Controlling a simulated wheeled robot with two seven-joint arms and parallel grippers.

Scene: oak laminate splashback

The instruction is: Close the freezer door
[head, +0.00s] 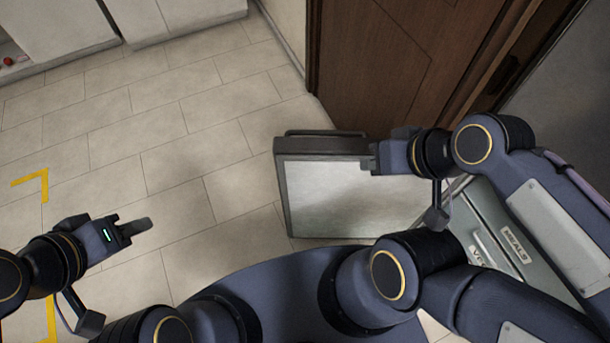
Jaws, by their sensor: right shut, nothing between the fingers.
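The freezer door (335,197) stands open in the middle of the head view, a pale panel with a dark grey frame and a dark bar along its top edge. Grey freezer drawers (497,240) with printed labels, one reading "MEALS", show to its right, partly hidden by my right arm. My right gripper (370,161) is shut and empty, over the upper right part of the door; whether it touches the door I cannot tell. My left gripper (138,229) hangs over the floor left of the door, apart from it. Its fingers overlap, so their opening is unclear.
A brown wooden panel (375,65) stands behind the door at the top. White cabinets (60,28) line the upper left. The tiled floor (190,150) left of the door is clear, with yellow tape marks (45,185) at the far left.

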